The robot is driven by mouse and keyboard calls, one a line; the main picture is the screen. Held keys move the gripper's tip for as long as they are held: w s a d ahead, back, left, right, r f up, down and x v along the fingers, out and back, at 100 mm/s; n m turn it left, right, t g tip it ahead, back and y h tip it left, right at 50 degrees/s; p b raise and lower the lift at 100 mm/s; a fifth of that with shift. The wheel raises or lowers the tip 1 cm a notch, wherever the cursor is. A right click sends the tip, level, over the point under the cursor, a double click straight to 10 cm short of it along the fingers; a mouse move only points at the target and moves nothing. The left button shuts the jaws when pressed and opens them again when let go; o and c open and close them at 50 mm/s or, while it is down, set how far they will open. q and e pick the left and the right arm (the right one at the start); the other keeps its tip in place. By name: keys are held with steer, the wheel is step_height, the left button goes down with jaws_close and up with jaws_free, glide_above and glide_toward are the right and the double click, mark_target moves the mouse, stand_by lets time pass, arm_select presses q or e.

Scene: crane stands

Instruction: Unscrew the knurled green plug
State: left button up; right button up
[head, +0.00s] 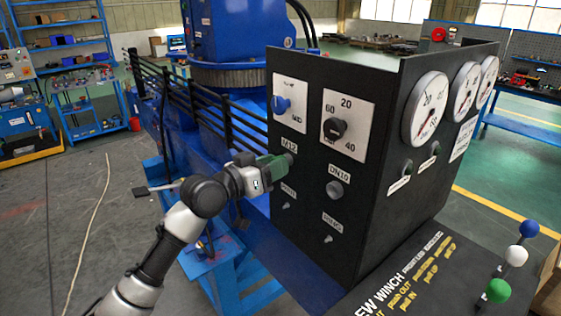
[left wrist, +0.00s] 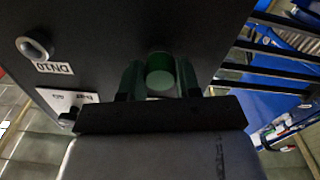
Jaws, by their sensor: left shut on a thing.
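The green plug (left wrist: 160,79) shows in the left wrist view as a round green end between my two dark green fingers, against the dark panel. Its knurling cannot be made out. My left gripper (head: 281,163) is shut on it at the panel's front, just below the M12 label (head: 289,145). In the left wrist view the gripper (left wrist: 160,72) has one finger on each side of the plug. In the head view the fingers hide most of the plug, so how far it sits in its port cannot be told. My right gripper is not in view.
The black panel box (head: 380,195) carries a DN10 fitting (head: 335,189), two knobs (head: 335,128) and several gauges (head: 429,108). Black rails (head: 195,98) and blue machinery stand behind my arm. Levers with coloured balls (head: 498,290) rise at lower right. Open floor lies at left.

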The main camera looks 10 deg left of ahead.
arm_select(q)
steer(key=n, duration=0.5)
steer(key=shift+f, duration=0.25)
steer(key=n, duration=0.5)
steer(key=o, duration=0.7)
steer(key=shift+c, duration=0.2)
steer(key=o, duration=0.4)
steer(key=shift+s+a+r, duration=0.1)
steer(key=shift+r, duration=0.1)
steer(key=shift+c, duration=0.8)
